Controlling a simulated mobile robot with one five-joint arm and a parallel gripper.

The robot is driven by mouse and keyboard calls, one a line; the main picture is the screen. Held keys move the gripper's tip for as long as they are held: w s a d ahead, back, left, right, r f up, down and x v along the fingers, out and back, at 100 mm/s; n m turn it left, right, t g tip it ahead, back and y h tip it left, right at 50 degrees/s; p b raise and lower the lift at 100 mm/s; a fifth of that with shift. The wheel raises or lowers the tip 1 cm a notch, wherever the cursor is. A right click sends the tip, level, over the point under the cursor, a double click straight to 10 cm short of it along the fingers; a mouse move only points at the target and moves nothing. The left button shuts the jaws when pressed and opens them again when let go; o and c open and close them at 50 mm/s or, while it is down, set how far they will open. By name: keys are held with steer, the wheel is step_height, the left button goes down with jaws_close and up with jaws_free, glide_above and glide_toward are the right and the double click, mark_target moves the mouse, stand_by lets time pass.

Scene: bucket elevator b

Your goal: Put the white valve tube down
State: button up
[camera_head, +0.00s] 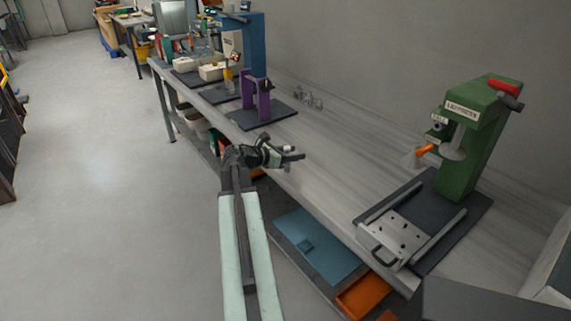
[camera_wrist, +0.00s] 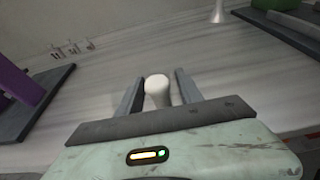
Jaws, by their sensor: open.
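The white valve tube (camera_wrist: 157,88) is between the two fingers of my gripper (camera_wrist: 158,84) in the wrist view. Its round white top faces the camera, and its lower end is hidden behind the gripper body. The fingers are open, with a gap visible on each side of the tube. In the head view my gripper (camera_head: 288,155) is over the front part of the grey workbench (camera_head: 335,150). The tube cannot be made out clearly there. Whether its base touches the bench is not clear.
A green press (camera_head: 470,150) stands at the right on a dark base, with a metal fixture plate (camera_head: 395,238) before it. A purple stand (camera_head: 256,92) is beyond my gripper to the left. Small clear parts (camera_head: 308,99) stand near the wall. The bench middle is free.

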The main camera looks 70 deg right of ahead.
jaws_close()
steer(key=shift+r, duration=0.15)
